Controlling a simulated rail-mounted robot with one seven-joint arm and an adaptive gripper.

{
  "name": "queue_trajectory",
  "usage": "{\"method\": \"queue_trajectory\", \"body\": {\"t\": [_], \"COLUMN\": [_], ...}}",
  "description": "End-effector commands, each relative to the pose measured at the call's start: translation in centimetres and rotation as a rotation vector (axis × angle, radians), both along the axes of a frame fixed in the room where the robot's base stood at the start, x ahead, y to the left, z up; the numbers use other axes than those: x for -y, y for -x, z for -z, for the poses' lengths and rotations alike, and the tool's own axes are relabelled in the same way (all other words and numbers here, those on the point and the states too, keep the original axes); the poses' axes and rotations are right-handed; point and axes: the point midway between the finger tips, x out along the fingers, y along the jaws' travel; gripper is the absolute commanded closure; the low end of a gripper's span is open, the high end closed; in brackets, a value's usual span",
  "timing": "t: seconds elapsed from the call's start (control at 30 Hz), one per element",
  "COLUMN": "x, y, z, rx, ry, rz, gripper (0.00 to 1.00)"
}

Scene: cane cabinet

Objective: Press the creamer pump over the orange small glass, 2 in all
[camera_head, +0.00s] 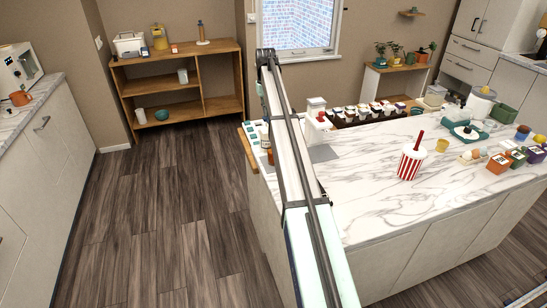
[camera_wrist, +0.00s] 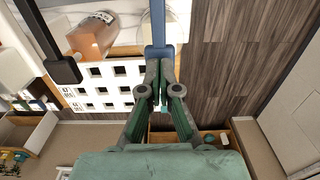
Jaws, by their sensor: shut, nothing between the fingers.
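In the wrist view my gripper (camera_wrist: 159,62) has its two green fingers together, with nothing held. A blue bar (camera_wrist: 158,25) with a wider end lies just beyond the fingertips; I cannot tell whether they touch it. Left of my fingers is a translucent orange-brown container (camera_wrist: 92,36) with a white label, only partly readable. I cannot identify the orange small glass with certainty. In the head view my arm hides much of the counter's left end.
A white rack with square holes (camera_wrist: 104,88) is close left of my fingers. In the head view, a marble island (camera_head: 370,200) carries a striped cup (camera_head: 410,162), a yellow cup (camera_head: 442,145) and a dark tray (camera_head: 345,122) of small containers. Wooden floor (camera_head: 180,220) is clear at left.

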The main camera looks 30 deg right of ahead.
Motion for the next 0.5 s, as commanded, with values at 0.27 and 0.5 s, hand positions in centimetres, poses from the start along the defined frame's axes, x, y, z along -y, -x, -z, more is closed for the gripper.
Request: {"method": "queue_trajectory", "body": {"t": [0.27,0.5], "x": [0.0,0.0], "y": [0.0,0.0], "z": [0.9,1.7], "rx": [-0.001,-0.001], "ry": [0.0,0.0], "rz": [0.0,0.0], "gripper": [1.0,1.0]}}
